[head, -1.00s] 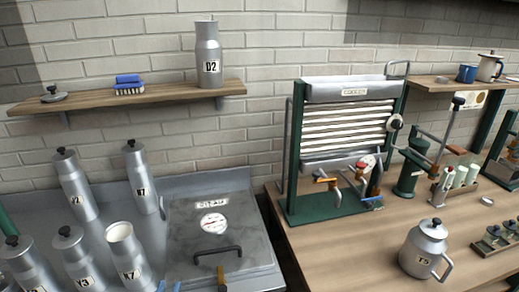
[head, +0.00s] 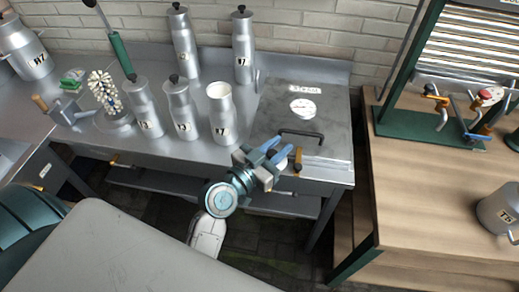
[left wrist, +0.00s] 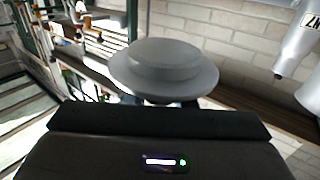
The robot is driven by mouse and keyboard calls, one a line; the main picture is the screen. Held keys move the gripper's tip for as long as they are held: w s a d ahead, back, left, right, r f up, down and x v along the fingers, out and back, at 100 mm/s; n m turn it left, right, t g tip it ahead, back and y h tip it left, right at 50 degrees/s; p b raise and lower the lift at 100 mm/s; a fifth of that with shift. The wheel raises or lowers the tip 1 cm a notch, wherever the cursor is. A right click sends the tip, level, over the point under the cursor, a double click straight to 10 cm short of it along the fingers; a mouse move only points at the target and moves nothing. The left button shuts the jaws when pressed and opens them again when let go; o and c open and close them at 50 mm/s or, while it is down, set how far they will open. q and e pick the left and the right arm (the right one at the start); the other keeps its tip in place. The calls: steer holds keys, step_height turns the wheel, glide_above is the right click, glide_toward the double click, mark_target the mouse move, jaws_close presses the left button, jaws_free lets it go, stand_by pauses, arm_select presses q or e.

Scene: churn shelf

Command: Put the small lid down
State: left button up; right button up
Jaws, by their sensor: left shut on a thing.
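The small lid (left wrist: 165,68) is a grey round disc with a raised centre. It fills the middle of the left wrist view, directly in front of my left gripper. In the head view my left gripper (head: 275,152) has blue fingers and is shut on the lid, of which only a pale bit shows. It is over the front edge of the steel bench, near the dark handle of the steam chest (head: 305,110). A milk can (head: 222,118) stands without a lid, white inside, to the left of the gripper. My right gripper is not in view.
Lidded cans (head: 180,112) stand left of the open can, and two taller ones (head: 243,48) stand behind. A bottle brush (head: 104,92) is further left. A wooden table (head: 400,190) with a can (head: 498,208) is at right, across a gap.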

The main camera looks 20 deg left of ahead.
arm_select(q)
steer(key=w+d+r+m+g+h, duration=0.2)
steer(key=d+m+g+h, duration=0.2)
steer(key=m+g+h, duration=0.2)
steer(key=w+d+r+m+g+h, duration=0.2)
steer(key=w+d+m+g+h, duration=0.1)
steer(key=d+m+g+h, duration=0.2)
steer(key=shift+w+m+g+h, duration=0.3)
steer(key=shift+m+g, duration=0.8)
steer(key=shift+g, duration=1.3)
steer(key=shift+s+d, duration=0.1)
steer(key=shift+s, duration=0.05)
